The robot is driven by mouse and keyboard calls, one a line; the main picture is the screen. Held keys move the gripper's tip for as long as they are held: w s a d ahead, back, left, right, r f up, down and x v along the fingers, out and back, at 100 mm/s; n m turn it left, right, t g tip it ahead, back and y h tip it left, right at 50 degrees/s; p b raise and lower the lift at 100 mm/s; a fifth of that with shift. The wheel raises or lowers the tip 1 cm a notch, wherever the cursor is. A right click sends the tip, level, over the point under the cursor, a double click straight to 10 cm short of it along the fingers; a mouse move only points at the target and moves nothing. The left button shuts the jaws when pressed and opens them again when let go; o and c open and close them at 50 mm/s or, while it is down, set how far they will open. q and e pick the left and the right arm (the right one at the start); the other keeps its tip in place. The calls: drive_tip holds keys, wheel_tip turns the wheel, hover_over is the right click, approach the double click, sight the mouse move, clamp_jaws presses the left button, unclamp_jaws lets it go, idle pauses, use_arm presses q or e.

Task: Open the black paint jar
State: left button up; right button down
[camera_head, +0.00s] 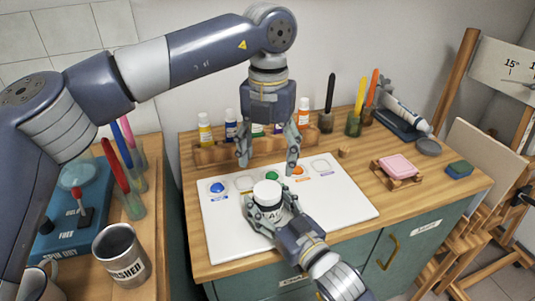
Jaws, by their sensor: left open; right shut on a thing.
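A small jar with a white lid (267,190) stands upright over the front middle of the white paint sheet (340,205). My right gripper (268,213) comes from the front right and is shut around the jar's body, which its fingers partly hide. The lid is on top and clear of those fingers. I cannot tell the paint colour inside. My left gripper (268,163) points down, open and empty, with its fingers apart above and just behind the lid, not visibly touching it.
Paint bottles, including yellow (205,132) and blue (230,127), stand in a wooden rack (212,154) behind. A pink sponge (397,166) and blue-green block (459,169) lie right. A metal mug (121,256) and brush jars stand on the left table. The sheet's right part is free.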

sight(267, 189)
use_arm(q)
drive_tip(key=m, duration=0.8)
drive_tip(key=shift+m, duration=0.3)
drive_tip(key=m, duration=2.9)
drive_tip(key=shift+f, duration=4)
